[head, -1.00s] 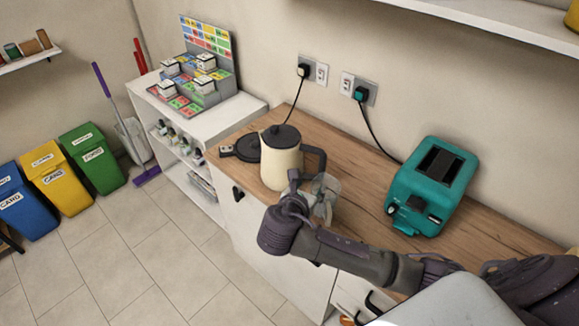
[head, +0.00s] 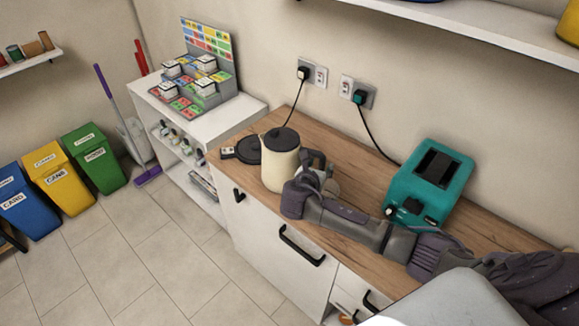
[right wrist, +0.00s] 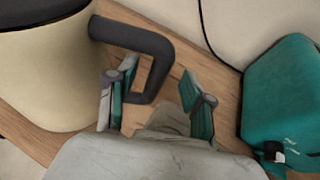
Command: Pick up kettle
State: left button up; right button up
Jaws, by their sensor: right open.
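The cream kettle (head: 279,165) with a black lid and dark handle stands upright on the wooden counter, beside its black round base. In the right wrist view the kettle body (right wrist: 45,75) fills the upper left, and its dark handle (right wrist: 160,62) reaches toward my right gripper. My right gripper (head: 318,172) is at the handle side of the kettle. In the right wrist view its fingers (right wrist: 158,100) are apart, with the lower part of the handle between them, nearer the left finger. Whether a finger touches the handle I cannot tell. My left gripper is not in view.
A teal toaster (head: 432,182) stands on the counter (head: 365,170) to the right, with a cord to the wall socket. The black base (head: 249,149) lies left of the kettle. A white shelf unit (head: 215,125) with a display adjoins the counter. A wall shelf (head: 480,25) hangs above.

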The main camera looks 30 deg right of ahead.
jog(key=shift+x, duration=1.05)
jog(key=shift+s, duration=0.1)
grip_shut()
jog(key=shift+r, duration=0.15)
